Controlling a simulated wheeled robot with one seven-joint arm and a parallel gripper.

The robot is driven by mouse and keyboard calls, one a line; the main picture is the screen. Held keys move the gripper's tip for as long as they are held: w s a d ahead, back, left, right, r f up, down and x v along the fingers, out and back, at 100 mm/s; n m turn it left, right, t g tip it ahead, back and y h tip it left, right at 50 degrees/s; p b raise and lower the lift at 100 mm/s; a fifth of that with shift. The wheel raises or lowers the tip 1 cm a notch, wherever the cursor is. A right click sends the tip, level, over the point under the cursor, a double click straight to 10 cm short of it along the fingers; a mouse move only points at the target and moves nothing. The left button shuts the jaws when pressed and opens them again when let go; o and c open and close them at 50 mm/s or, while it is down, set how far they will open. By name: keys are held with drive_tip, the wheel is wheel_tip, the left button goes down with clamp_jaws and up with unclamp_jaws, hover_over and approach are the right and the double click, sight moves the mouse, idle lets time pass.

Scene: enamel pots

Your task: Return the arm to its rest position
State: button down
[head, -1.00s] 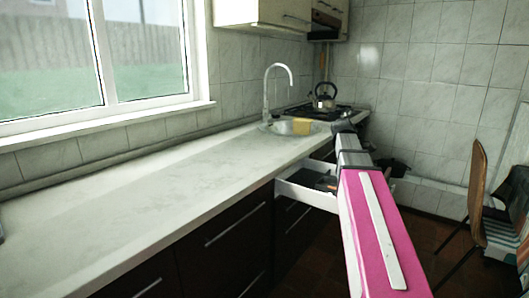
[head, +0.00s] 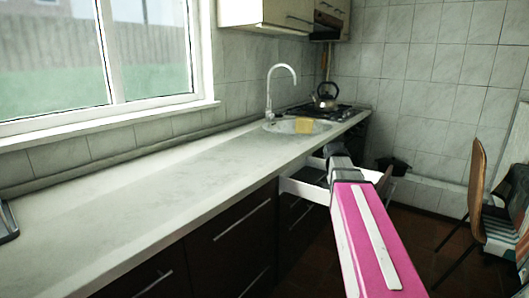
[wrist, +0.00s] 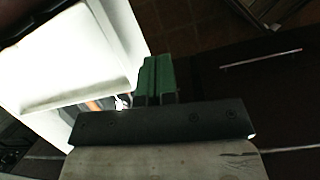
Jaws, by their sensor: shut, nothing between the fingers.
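My pink and grey arm (head: 372,240) reaches forward from the bottom right of the head view. Its far end is low beside the counter, over or next to a pulled-out white drawer (head: 305,190). My gripper (wrist: 158,62) shows in the wrist view as two green fingers side by side, shut and empty. The fingertips cannot be made out in the head view. In the wrist view the white drawer (wrist: 75,60) lies close to the left of the fingers. Dark items and something orange (wrist: 97,105) show inside it.
The long pale counter (head: 130,205) is mostly bare, with a dark object (head: 8,222) at its left end. A sink with a yellow item (head: 305,126) and a kettle (head: 325,97) on the hob are farther back. A chair (head: 478,180) stands right.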

drive_tip(key=s+a+f+m+t+y, duration=0.1)
drive_tip(key=s+a+f+m, duration=0.3)
drive_tip(key=f, duration=0.7)
drive_tip(key=s+a+f+m+y, duration=0.1)
drive_tip(key=s+a+f+m, duration=0.3)
drive_tip(key=s+a+f, duration=0.3)
wheel_tip(320, 180, down, 5)
drive_tip(key=shift+s+a+r+m+t+y, duration=0.1)
drive_tip(key=shift+s+a+m+t+y, duration=0.2)
drive_tip(key=shift+s+a+t+y, duration=0.15)
idle(0.4)
